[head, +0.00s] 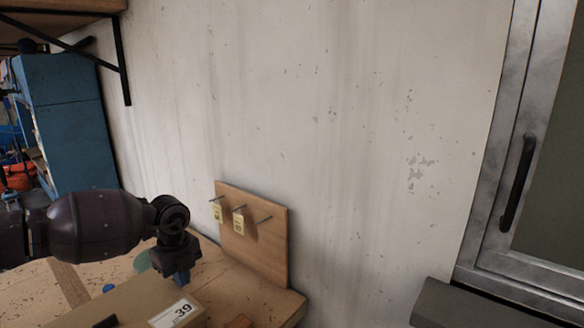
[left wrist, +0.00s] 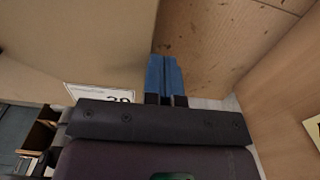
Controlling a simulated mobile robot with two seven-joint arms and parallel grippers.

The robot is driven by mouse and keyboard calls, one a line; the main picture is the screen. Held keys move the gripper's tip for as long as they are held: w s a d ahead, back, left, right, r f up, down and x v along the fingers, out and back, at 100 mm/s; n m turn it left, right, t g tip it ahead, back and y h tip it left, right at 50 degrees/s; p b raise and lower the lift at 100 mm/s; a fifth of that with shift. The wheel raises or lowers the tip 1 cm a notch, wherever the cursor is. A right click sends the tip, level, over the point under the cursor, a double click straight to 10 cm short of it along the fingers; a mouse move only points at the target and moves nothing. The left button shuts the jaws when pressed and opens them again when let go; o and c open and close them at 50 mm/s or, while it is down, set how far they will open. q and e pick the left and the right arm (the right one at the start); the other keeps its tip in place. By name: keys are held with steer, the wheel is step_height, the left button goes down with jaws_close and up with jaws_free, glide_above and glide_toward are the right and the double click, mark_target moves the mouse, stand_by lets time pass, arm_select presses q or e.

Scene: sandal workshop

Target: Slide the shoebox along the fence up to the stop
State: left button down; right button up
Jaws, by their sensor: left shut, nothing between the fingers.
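The shoebox (head: 112,302) is a plain tan box at the bottom of the head view, with a white label reading 39 at its right end. In the left wrist view the shoebox (left wrist: 75,40) fills the upper left. My left gripper (head: 182,278) is shut and empty, with its blue fingers pointing down at the box's far edge near the label. In the left wrist view the left gripper (left wrist: 165,76) has its fingers together beside the box's edge; I cannot tell whether they touch it. I cannot make out the fence or stop for certain. My right gripper is not in view.
A wooden board (head: 262,262) with pegs and yellow tags stands at the bench's back, right of my left gripper. A darker strip (head: 70,284) lies on the bench, left of a green disc (head: 143,261).

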mark_target(161, 296)
arm_select(q)
steer(key=shift+s+a, duration=0.5)
steer(key=shift+s, duration=0.05)
stand_by(0.4)
steer(key=shift+s+a+p, duration=0.4)
steer(key=shift+s+a, duration=0.4)
steer(key=shift+s, duration=0.25)
steer(key=shift+s+a+p, duration=0.4)
steer(key=shift+s+a, duration=0.35)
steer(key=shift+s, duration=0.25)
stand_by(1.2)
steer(key=shift+w, duration=0.1)
steer(key=shift+w+d+b, duration=0.35)
steer(key=shift+w+d, duration=0.05)
steer(key=shift+r+p, duration=0.75)
steer(key=shift+r, duration=3.25)
